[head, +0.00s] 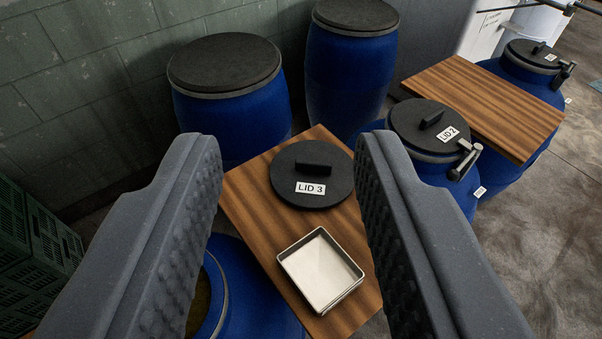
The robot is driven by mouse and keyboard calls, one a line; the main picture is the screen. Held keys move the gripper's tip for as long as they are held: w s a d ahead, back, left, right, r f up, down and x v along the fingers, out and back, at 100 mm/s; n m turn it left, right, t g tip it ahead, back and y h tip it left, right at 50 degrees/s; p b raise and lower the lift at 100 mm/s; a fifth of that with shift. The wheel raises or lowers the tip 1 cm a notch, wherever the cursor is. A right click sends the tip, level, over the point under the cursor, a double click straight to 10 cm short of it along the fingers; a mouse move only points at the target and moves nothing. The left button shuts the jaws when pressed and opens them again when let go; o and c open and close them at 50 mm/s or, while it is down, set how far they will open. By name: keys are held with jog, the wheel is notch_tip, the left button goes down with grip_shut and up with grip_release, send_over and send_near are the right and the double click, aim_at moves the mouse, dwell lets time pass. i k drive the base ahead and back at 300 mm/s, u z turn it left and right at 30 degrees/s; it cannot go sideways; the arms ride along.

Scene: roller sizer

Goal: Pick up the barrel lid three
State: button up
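Barrel lid three (312,188) is a round black lid with a raised bar handle and a white label reading "LID 3". It lies flat on a wooden board (255,205). My gripper (280,165) is open, with one grey ribbed finger at the left and one at the right. The lid shows between the fingers, beyond the tips, and nothing is held. How far the fingers are above the lid is hard to tell.
A metal tray (320,270) sits on the board nearer me. An open blue barrel (255,300) stands below left. The barrel with lid two (430,125) is close at right, its clamp lever sticking out. Closed barrels (225,70) stand behind, by the wall. Green crates (35,235) are at left.

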aim_at(306, 174)
jog(key=u, duration=2.25)
jog(key=k, duration=1.1)
jog(key=z, duration=2.1)
jog(key=i, duration=1)
